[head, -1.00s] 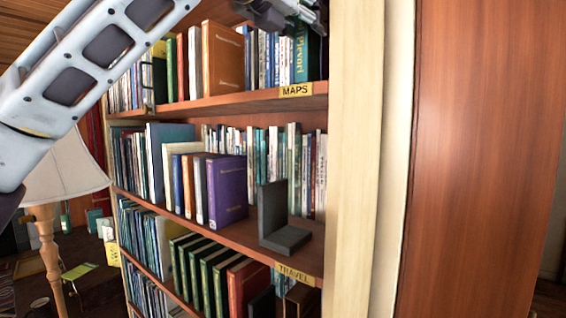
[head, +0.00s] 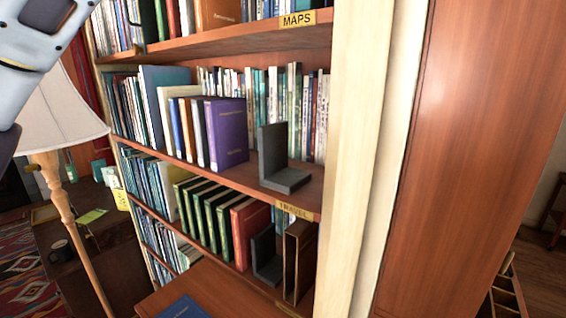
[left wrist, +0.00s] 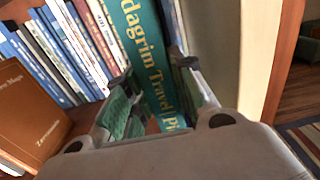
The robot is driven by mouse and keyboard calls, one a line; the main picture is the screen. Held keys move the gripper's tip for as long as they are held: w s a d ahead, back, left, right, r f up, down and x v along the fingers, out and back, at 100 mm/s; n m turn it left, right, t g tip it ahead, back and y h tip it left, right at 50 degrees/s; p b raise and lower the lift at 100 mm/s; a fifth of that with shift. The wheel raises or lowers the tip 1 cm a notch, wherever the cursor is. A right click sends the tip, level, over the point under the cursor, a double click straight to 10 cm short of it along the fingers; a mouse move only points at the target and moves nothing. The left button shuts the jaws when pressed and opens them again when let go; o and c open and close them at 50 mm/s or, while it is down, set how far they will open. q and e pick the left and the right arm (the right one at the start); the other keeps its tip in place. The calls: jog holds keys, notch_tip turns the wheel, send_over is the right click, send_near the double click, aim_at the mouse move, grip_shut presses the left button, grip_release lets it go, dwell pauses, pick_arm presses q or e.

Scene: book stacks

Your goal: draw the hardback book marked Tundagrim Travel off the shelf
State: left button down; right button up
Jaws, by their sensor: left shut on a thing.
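The teal hardback (left wrist: 148,50) stands in the left wrist view with "dagrim Travel" in yellow letters readable on its spine; the start of the title is cut off. My left gripper (left wrist: 153,76) is shut on this book, one finger on each side near the spine's lower part. In the head view the book and left gripper are out of frame. My right gripper is in neither view.
A brown book (left wrist: 30,112) faces out left of the gripper. The shelf's pale upright (left wrist: 245,60) is close on the right. Lower shelves hold a purple book (head: 228,135) and a dark bookend (head: 280,160). A lamp (head: 55,110) stands left of the bookcase.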

pick_arm(q)
jog(key=shift+r, duration=0.5)
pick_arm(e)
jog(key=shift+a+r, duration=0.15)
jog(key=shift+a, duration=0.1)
